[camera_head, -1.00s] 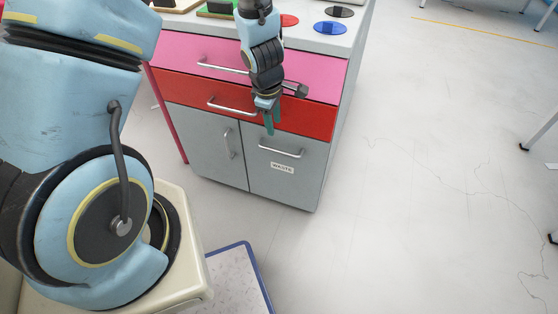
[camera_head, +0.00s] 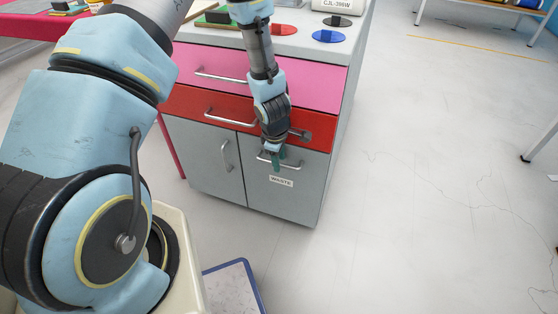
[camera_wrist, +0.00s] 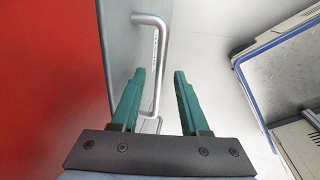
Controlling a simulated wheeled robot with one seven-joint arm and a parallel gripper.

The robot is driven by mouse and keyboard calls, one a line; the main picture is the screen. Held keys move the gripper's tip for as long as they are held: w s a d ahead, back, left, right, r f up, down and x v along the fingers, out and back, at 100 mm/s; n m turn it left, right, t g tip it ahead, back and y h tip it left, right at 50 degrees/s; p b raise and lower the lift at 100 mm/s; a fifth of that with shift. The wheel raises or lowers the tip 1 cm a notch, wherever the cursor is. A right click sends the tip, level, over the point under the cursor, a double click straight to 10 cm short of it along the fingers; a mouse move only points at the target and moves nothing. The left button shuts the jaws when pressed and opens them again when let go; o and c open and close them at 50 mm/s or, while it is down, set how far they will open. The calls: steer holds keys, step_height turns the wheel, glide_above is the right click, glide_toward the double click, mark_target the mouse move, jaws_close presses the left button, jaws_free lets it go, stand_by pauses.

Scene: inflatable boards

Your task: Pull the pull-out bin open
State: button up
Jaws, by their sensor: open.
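The pull-out bin (camera_head: 298,195) is the grey front marked WASTE at the lower right of the cabinet. Its front looks flush with the cabinet, so it is closed. Its silver bar handle (camera_head: 294,164) runs across the upper part, partly hidden by my gripper (camera_head: 279,162). My gripper points down at the handle with green fingers open. In the wrist view, the handle (camera_wrist: 157,65) shows between the two green fingers of my gripper (camera_wrist: 161,72), closer to the left one. I cannot tell whether a finger touches it.
Above the bin are a red drawer (camera_head: 190,101) and a pink drawer (camera_head: 310,85). A grey door (camera_head: 205,160) with a vertical handle is to the left. A blue-edged board (camera_head: 232,288) lies low in front. The floor to the right is clear.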

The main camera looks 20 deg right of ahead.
jaws_close()
stand_by(0.3)
stand_by(1.1)
